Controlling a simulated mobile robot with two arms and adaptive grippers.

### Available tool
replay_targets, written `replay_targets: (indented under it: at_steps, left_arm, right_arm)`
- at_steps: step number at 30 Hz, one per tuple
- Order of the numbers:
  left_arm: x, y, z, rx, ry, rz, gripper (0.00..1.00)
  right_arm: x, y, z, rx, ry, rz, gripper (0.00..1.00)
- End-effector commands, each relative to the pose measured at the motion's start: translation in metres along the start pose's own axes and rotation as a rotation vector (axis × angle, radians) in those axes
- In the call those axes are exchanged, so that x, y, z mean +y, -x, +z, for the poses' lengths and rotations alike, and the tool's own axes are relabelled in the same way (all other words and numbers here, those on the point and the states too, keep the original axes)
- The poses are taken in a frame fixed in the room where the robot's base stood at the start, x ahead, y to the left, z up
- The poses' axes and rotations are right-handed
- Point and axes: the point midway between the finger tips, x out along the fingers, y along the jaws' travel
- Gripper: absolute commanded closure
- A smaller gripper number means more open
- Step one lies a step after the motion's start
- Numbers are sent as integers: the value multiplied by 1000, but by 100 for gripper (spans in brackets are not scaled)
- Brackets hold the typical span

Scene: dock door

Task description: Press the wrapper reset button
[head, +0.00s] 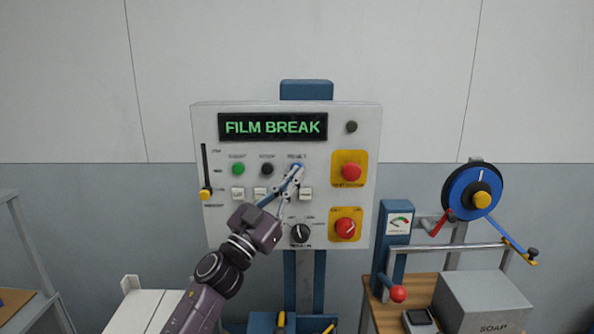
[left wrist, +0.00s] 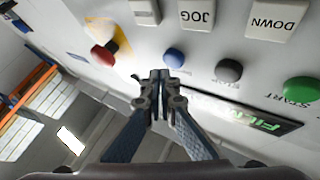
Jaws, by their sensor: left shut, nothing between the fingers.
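The white control panel (head: 220,225) stands upright ahead of me, and its display (head: 272,127) reads "FILM BREAK" in green. The blue reset button (left wrist: 174,57) shows whole in the left wrist view, on the panel face beside the black stop button (left wrist: 229,70). In the head view the reset button (head: 297,165) is largely covered by my fingertips, under a small label. My left gripper (head: 294,175) is shut and empty, its tips in front of the panel at that button. In the left wrist view the tips (left wrist: 160,75) lie just below the button. I cannot tell whether they touch it.
A green start button (head: 238,169) and a row of white keys (head: 238,194) are close by. A red button (head: 351,172) and red knob (head: 345,229) sit on yellow plates at right. A bench with a blue reel (head: 457,200) and a soap box (head: 485,300) stands further right.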

Motion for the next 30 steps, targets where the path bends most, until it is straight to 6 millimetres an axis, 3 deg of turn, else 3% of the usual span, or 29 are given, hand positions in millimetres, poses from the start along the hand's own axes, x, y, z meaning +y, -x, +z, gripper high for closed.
replay_targets:
  at_steps: [30]
  left_arm:
    - [-6, -8, 5, 1, -1, 0, 100]
  right_arm:
    - [1, -4, 0, 0, 0, 1, 53]
